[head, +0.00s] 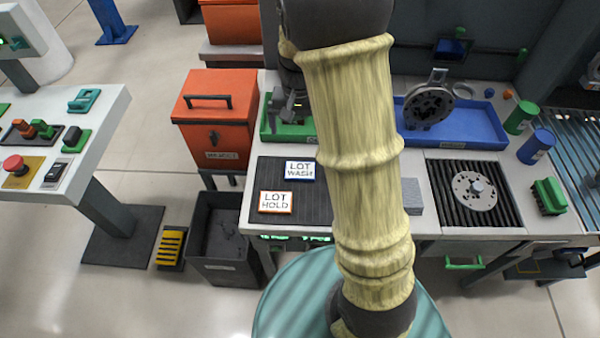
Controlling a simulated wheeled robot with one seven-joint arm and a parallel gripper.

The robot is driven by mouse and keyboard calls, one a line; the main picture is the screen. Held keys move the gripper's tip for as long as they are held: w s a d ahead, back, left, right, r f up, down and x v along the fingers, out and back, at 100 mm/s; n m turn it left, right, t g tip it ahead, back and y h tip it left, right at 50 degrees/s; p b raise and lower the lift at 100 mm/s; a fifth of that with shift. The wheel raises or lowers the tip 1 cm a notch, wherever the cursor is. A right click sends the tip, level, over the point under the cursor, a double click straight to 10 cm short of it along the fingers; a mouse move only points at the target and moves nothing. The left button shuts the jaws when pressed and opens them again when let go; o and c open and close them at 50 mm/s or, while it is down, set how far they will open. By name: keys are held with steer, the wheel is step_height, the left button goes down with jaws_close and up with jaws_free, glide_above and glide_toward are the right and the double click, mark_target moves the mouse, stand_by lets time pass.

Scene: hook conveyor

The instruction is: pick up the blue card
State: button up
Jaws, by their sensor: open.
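The blue card is a white card with a blue border, reading LOT WASH (300,170). It lies flat on the dark ribbed mat (259,180) on the workbench, its right edge close to my arm in the picture. A similar card with an orange border, reading LOT HOLD (276,202), lies nearer on the same mat. My gripper (294,108) is open above the green tray at the back, beyond the blue card and apart from it. My arm partly hides the gripper's right side, so its fingertips show poorly.
The green tray (270,130) and a blue tray (470,132) with a dark round part stand at the back. A grey block (412,196) and a black ribbed plate with a disc (474,190) lie right of my arm. An orange cabinet (215,115) stands left.

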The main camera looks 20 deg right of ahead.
glide_above(300, 170)
step_height(300, 170, down, 12)
steer(key=shift+a+f, duration=0.1)
stand_by(0.6)
steer(key=shift+f+p, duration=0.45)
steer(key=shift+f, duration=2.15)
steer(key=c, duration=0.9)
